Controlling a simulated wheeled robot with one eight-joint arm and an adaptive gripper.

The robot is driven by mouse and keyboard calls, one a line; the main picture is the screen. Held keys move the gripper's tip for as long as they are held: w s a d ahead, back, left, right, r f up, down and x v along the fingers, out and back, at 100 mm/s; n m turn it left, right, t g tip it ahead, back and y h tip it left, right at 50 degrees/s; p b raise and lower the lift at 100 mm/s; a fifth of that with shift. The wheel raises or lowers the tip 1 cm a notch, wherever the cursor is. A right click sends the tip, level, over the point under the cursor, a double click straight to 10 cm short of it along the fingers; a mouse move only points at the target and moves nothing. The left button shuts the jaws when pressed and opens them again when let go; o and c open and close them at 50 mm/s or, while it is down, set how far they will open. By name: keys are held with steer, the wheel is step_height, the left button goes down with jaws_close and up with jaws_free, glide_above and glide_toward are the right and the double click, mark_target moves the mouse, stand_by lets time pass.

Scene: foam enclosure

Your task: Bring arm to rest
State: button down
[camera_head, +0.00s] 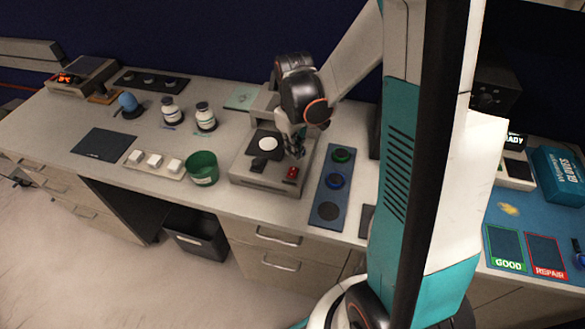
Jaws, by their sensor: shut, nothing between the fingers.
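My arm reaches in from the right, over the bench (110,88). My gripper (297,152) points down over the right part of a grey bench device (253,178). Its fingers look shut with nothing between them. The fingertips are small here, and I cannot tell whether they touch the device. A round white piece (267,144) lies on the device's dark plate, left of the gripper. A red switch (292,173) is on the device's front right, just below the gripper.
A blue tray with round slots (328,190) lies right of the device. A green cup (202,169), white blocks (154,160) and white jars (205,117) stand to the left. A blue mat with GOOD (506,248) and REPAIR (547,256) areas lies at right. A dark bin (196,236) stands below the bench.

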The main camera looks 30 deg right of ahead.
steer(key=shift+r, duration=0.45)
steer(key=s+a+r+m+t+b, duration=0.1)
steer(key=s+a+r+t+b, duration=0.2)
steer(key=s+a+b, duration=0.2)
steer(key=s+a+r+m+t+b, duration=0.2)
steer(key=s+a+r+t+b, duration=0.2)
steer(key=s, duration=0.4)
steer(key=shift+s+a+b, duration=0.2)
steer(key=shift+a+b, duration=0.25)
steer(key=shift+a, duration=0.1)
stand_by(0.8)
